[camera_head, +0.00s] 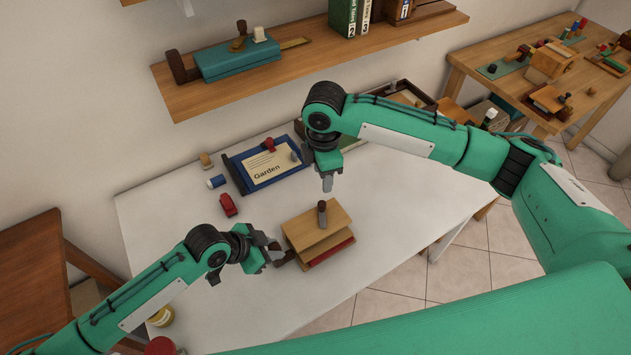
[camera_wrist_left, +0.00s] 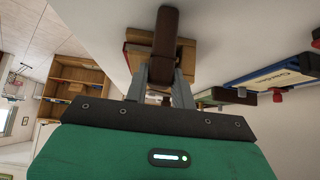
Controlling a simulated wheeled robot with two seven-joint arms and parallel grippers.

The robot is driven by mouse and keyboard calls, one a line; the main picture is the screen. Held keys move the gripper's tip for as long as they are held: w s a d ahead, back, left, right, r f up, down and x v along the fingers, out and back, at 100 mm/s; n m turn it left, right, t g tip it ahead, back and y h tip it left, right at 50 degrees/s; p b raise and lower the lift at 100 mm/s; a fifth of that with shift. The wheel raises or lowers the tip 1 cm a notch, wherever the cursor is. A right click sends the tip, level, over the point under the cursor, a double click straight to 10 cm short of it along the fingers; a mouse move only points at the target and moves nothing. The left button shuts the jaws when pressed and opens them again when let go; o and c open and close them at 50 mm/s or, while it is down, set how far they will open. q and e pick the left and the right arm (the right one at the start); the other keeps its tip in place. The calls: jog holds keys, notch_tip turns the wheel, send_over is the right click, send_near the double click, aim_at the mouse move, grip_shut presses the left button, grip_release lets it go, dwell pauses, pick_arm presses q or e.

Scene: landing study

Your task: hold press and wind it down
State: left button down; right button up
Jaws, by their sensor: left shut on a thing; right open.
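The wooden press (camera_head: 337,217) stands on the white table, with a red layer (camera_head: 330,252) showing between its boards. A dark upright screw piece (camera_head: 322,213) rises from its top board. My left gripper (camera_head: 282,258) is at the press's left side, shut on a dark brown handle (camera_wrist_left: 165,38) of the press; that handle and part of the press (camera_wrist_left: 187,58) fill the top of the left wrist view. My right gripper (camera_head: 327,184) points down just above the screw piece, apart from it. It is open, though its finger gap hardly shows.
A blue tray (camera_head: 232,173) with a "Garden" card (camera_head: 270,168) lies behind the press. A red item (camera_head: 228,205) and a blue-and-white item (camera_head: 216,182) lie left of it. A wooden shelf (camera_head: 215,97) overhangs the table's back.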

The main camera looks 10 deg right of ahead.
pick_arm(q)
jog(key=shift+s+a+f, duration=0.15)
jog(key=shift+s+f, duration=0.1)
jog(key=shift+f, duration=0.15)
jog(key=c, duration=1.4)
grip_release()
jog(key=o, duration=0.3)
jog(key=shift+w+r, duration=0.1)
jog(key=shift+w, duration=0.05)
jog(key=shift+w+r, duration=0.1)
jog(key=shift+r, duration=0.1)
